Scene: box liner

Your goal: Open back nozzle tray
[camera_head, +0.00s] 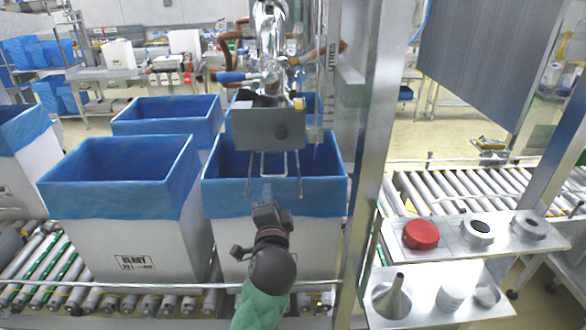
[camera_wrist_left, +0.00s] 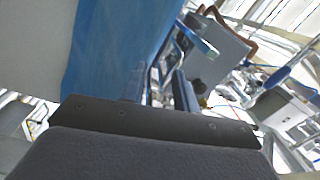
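The nozzle tray (camera_head: 268,125) is a grey metal plate below the filling nozzle (camera_head: 270,45), above the front middle box. A thin wire handle (camera_head: 274,163) hangs below it. In the left wrist view the grey tray (camera_wrist_left: 215,55) is up and to the right of the fingers. My left gripper (camera_head: 265,188) points up and away in front of that box's blue liner, just below the tray and close to the wire. Its fingers (camera_wrist_left: 160,88) are apart in the left wrist view, with nothing clearly held. Whether they touch the wire cannot be told. My right gripper is not in view.
White boxes with blue liners (camera_head: 125,180) stand on a roller conveyor (camera_head: 90,302). A steel post (camera_head: 375,130) rises right of the tray. A steel shelf (camera_head: 455,238) with a red cap (camera_head: 421,234) and metal fittings is at the lower right.

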